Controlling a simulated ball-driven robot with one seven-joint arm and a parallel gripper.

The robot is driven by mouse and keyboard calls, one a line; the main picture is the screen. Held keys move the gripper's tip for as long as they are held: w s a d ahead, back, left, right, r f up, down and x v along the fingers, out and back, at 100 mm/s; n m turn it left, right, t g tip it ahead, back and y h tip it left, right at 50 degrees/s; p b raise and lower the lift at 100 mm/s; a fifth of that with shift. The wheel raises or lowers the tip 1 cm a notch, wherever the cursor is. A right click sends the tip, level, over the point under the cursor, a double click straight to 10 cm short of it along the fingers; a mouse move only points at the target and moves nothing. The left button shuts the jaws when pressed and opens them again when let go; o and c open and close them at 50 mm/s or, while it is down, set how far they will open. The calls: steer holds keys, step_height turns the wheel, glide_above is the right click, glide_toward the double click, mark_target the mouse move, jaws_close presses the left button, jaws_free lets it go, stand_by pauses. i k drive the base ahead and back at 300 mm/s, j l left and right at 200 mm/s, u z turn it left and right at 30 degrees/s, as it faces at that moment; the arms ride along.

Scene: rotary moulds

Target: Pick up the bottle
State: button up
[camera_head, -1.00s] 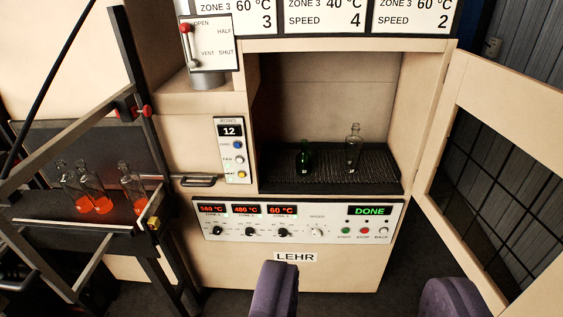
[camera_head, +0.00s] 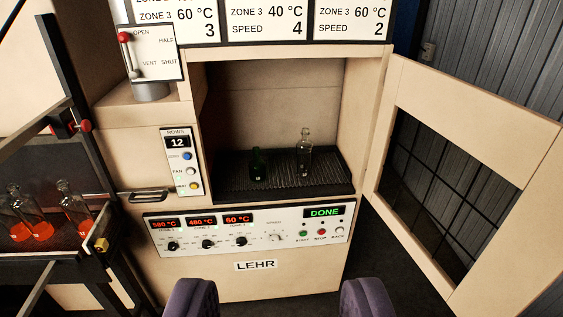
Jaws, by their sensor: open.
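Two bottles stand upright inside the open lehr on its dark ridged belt (camera_head: 230,188). One is a small dark green bottle (camera_head: 258,165) on the left. The other is a taller clear glass bottle (camera_head: 304,155) on the right, slightly apart from it. I cannot tell which one the task means. My gripper (camera_head: 278,300) shows as two purple fingers at the bottom edge. They are wide apart with nothing between them, well in front of and below the lehr opening.
The lehr door (camera_head: 465,185) stands swung open on the right. A control panel (camera_head: 250,230) reading DONE runs below the opening. At left, several clear bottles with glowing orange bases (camera_head: 72,207) stand behind a dark frame with bars. The lehr's inside walls flank the bottles.

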mark_target(304, 146)
steer(key=z, duration=2.8)
steer(key=u, duration=2.65)
steer(key=i+u, duration=0.1)
steer(key=i, duration=0.6)
